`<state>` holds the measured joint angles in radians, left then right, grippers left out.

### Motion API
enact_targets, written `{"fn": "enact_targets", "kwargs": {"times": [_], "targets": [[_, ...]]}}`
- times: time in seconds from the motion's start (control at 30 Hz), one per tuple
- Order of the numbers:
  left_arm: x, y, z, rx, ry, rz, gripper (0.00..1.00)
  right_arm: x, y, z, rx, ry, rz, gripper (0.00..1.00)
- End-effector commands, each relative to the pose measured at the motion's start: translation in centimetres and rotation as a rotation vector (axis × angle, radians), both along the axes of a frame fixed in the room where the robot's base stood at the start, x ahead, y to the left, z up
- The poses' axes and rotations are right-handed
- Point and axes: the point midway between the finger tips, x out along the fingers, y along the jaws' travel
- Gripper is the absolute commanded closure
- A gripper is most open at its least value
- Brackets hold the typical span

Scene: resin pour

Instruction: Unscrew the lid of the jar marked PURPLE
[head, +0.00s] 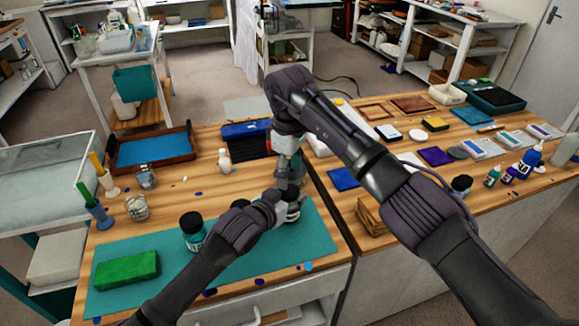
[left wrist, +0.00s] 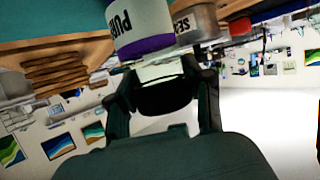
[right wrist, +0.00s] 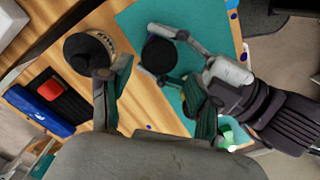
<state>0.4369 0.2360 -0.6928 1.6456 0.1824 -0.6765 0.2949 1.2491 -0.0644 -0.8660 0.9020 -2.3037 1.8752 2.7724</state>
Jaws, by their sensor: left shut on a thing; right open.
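The jar marked PURPLE (left wrist: 138,22) shows upside down in the left wrist view, with a white label reading "PUR" and a purple band. My left gripper (left wrist: 160,78) is shut on it. In the head view the jar (head: 293,212) is on the teal mat's right part, mostly hidden by my grippers. My right gripper (head: 288,172) points down above the jar in the head view.
A second dark-topped container (right wrist: 88,52) stands close beside my right gripper's finger. Another black-lidded jar (head: 193,231) and a green block (head: 127,270) are on the teal mat (head: 150,297). A blue-lined tray (head: 190,150) lies behind. Bottles (head: 530,158) stand on the right table.

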Motion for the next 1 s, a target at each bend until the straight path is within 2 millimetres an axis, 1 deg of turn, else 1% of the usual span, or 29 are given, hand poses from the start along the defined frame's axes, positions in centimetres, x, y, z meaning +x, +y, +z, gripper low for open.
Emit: {"fn": "enact_targets", "kwargs": {"times": [0.03, 0.1, 0.3, 0.5, 0.7, 0.73, 0.77, 1.0], "targets": [[-0.1, 0.2, -0.5, 0.007, 0.009, 0.003, 1.00, -0.1, 0.0, -1.1, -0.001, 0.005, 0.000, 0.38], [-0.1, 0.2, -0.5, 0.007, 0.009, 0.003, 1.00, -0.1, 0.0, -2.2, 0.000, 0.004, 0.000, 0.38], [-0.1, 0.2, -0.5, 0.007, 0.010, 0.002, 1.00, -0.1, 0.0, -4.7, -0.001, 0.003, 0.000, 0.38], [-0.1, 0.1, -0.5, 0.007, 0.010, 0.002, 1.00, 0.0, 0.0, -5.6, 0.000, 0.001, 0.001, 0.38], [-0.1, 0.1, -0.5, 0.007, 0.010, 0.002, 1.00, 0.0, 0.0, -5.6, 0.000, 0.000, 0.001, 0.38], [-0.1, 0.1, -0.5, 0.007, 0.010, 0.002, 1.00, 0.0, 0.0, -5.6, 0.000, 0.000, 0.001, 0.40], [-0.1, 0.1, -0.5, 0.007, 0.010, 0.002, 1.00, 0.0, 0.0, -5.6, 0.000, 0.000, 0.001, 0.45], [-0.1, 0.1, -0.6, 0.006, 0.010, 0.002, 1.00, 0.0, 0.0, -5.6, 0.000, 0.001, 0.001, 0.85]]}}
